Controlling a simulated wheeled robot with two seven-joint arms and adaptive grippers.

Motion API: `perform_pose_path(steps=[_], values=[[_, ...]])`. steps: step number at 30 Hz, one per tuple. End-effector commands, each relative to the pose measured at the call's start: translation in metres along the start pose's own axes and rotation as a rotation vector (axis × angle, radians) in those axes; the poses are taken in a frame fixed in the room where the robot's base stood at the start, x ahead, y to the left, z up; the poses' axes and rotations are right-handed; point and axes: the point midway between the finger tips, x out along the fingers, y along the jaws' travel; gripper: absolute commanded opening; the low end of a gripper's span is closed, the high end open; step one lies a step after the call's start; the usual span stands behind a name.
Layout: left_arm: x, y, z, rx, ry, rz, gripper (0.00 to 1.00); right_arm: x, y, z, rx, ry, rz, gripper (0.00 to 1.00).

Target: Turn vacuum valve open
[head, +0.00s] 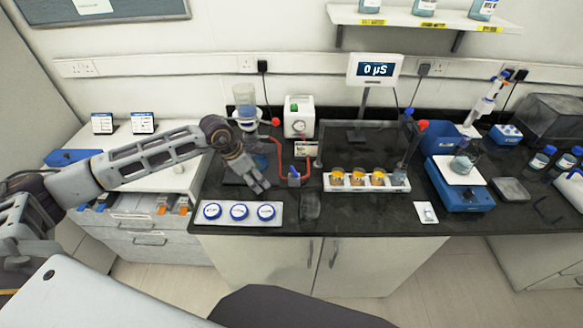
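A small blue valve (294,176) sits on the bench, in line with red tubing (277,148) that runs up toward a white pump box (299,117) with a green switch and a round gauge. Which way its handle points is too small to tell. My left gripper (262,189) reaches in from the left and points down over the bench, just left of the valve and apart from it. Its fingertips look near each other, but the gap is unclear. It hides part of the dark equipment beneath it. My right gripper is not in view.
A glass vessel (244,98) with a red knob (275,122) stands behind my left gripper. A white tray of blue-rimmed lids (238,212) lies in front. A rack of orange-filled jars (358,180) stands right of the valve. A display reading 0 µS (375,69) stands behind.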

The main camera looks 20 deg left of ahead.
Motion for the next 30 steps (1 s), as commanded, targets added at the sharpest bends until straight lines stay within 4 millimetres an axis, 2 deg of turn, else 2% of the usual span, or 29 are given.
perform_pose_path(steps=[14, 30], values=[[0.002, 0.0, 0.005, 0.002, -0.001, -0.001, 0.71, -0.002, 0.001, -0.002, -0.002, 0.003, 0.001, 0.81], [0.015, 0.0, 0.04, 0.003, -0.002, -0.001, 0.71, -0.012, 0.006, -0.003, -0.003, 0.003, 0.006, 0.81]])
